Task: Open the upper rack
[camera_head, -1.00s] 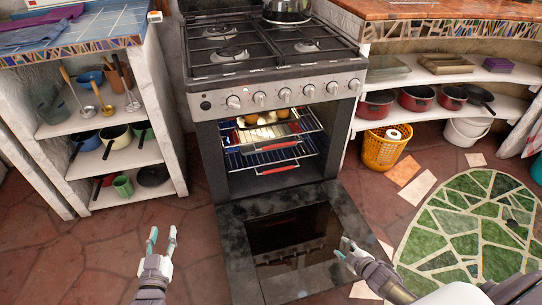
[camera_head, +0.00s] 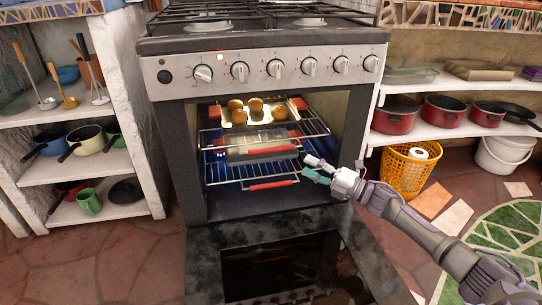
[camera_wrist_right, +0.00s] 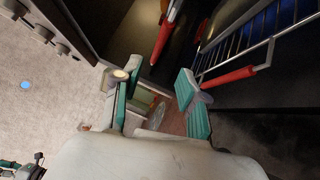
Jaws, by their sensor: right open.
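The oven's upper rack (camera_head: 318,124) is a wire shelf with a red front handle (camera_head: 270,151). It sits inside the oven, above a lower rack (camera_head: 222,178) with a similar red handle (camera_head: 268,184). A tray with several round brown items (camera_head: 255,104) is at the upper level. My right gripper (camera_head: 318,171) is open and empty, in front of the right side of the opening, lower than the upper handle and to its right. In the right wrist view the teal fingers (camera_wrist_right: 157,100) are apart, with one red handle (camera_wrist_right: 228,77) near the right finger.
The oven door (camera_head: 210,248) hangs open below the racks. Stove knobs (camera_head: 275,69) line the front above. Shelves with pots (camera_head: 395,117) and a yellow basket (camera_head: 405,172) stand at right. Shelves with pans (camera_head: 88,138) stand at left.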

